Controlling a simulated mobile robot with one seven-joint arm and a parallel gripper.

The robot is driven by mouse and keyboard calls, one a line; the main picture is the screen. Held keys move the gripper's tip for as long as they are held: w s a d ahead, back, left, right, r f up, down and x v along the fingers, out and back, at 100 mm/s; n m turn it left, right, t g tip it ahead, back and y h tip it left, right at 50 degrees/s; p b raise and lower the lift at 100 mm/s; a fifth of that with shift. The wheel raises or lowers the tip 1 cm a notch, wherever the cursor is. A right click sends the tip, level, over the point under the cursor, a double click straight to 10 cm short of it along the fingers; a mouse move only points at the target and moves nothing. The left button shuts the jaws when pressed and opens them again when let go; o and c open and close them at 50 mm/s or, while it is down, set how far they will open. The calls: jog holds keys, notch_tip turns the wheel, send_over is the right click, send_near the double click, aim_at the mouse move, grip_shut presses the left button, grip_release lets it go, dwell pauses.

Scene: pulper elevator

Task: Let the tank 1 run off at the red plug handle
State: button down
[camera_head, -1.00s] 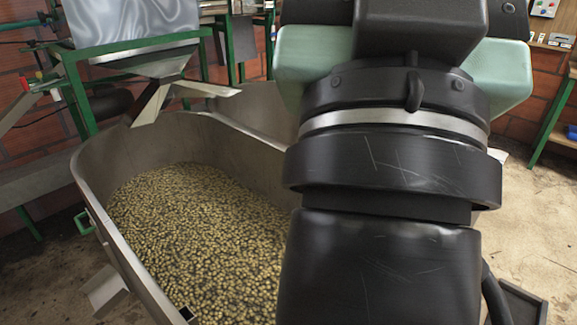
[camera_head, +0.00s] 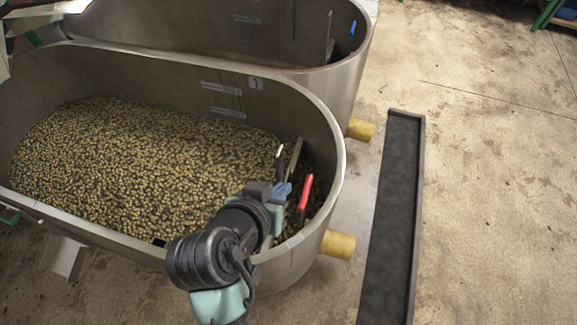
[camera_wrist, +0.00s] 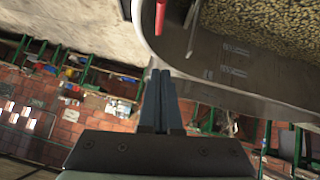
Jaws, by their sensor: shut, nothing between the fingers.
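Tank 1 (camera_head: 330,120) is the near metal trough, with a "1" label on its inner wall. Its floor is heaped with coffee cherries (camera_head: 130,150). The red plug handle (camera_head: 305,192) stands inside the tank's right end, beside a slatted screen (camera_head: 293,160). The handle also shows at the top of the wrist view (camera_wrist: 160,14). My gripper (camera_head: 285,189) is over the tank's right end, just left of the red handle in the head view, and apart from it in the wrist view. Its fingers (camera_wrist: 160,78) are shut and empty.
A second tank (camera_head: 300,45) with a blue handle (camera_head: 353,28) stands behind. Yellow outlet pipes (camera_head: 338,244) and (camera_head: 360,130) stick out from the tanks' right ends. A long black channel (camera_head: 372,300) lies on the floor there. The floor (camera_head: 490,180) further right is clear.

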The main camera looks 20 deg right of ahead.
send_over(307, 186)
jog(key=s+a, duration=0.2)
jog(key=a, duration=0.1)
notch_tip(307, 186, down, 7)
jog(key=shift+d+f+b, duration=0.25)
jog(key=shift+f, duration=0.9)
jog(key=shift+d+f+b, duration=0.2)
jog(key=shift+f+b, duration=0.05)
jog(key=shift+f, duration=0.85)
